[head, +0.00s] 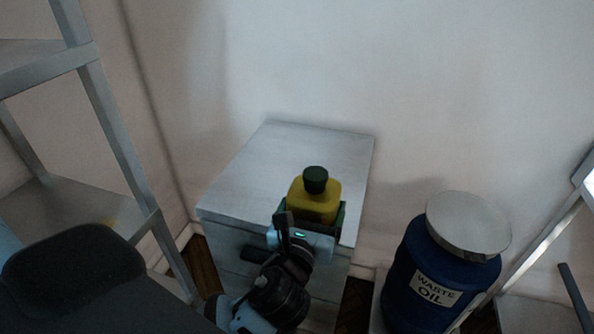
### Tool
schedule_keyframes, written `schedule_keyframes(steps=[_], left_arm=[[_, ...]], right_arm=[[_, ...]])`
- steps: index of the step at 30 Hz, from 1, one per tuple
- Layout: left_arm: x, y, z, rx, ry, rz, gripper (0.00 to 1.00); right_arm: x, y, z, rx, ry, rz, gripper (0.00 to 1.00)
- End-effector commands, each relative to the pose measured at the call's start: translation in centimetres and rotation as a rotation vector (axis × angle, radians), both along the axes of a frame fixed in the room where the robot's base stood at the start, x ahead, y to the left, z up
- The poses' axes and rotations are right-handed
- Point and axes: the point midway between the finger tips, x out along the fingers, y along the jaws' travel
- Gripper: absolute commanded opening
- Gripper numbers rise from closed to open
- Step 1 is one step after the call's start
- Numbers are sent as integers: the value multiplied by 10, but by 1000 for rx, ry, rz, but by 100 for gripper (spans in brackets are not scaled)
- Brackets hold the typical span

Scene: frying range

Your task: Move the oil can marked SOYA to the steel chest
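A yellow oil can (315,199) with a dark green cap stands upright in my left gripper (313,220). The gripper's fingers are on both sides of the can's lower body and look shut on it. No SOYA marking shows, as the gripper hides the can's near side. The steel chest (275,160) is a grey box with a flat, bare top against the wall. The can overlaps the front right part of the chest top in the head view; whether it touches the top cannot be told. My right gripper is not in view.
A blue WASTE OIL drum (410,265) with a grey lid stands right of the chest. A metal shelf rack (115,130) stands at the left. Another metal frame (545,240) is at the right edge. The back of the chest top is clear.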

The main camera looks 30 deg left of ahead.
Motion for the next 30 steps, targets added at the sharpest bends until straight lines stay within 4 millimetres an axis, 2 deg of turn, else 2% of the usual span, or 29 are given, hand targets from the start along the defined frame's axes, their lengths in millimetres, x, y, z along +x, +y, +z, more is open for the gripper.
schedule_keyframes(steps=[1,18,24,30], left_arm=[[5,6,4,5,-10,2,34],[83,86,-7,3,-9,2,34],[97,99,-9,2,-9,0,34],[99,101,-9,2,-9,-2,34]], right_arm=[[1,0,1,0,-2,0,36],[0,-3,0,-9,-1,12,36],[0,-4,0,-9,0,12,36],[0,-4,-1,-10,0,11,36]])
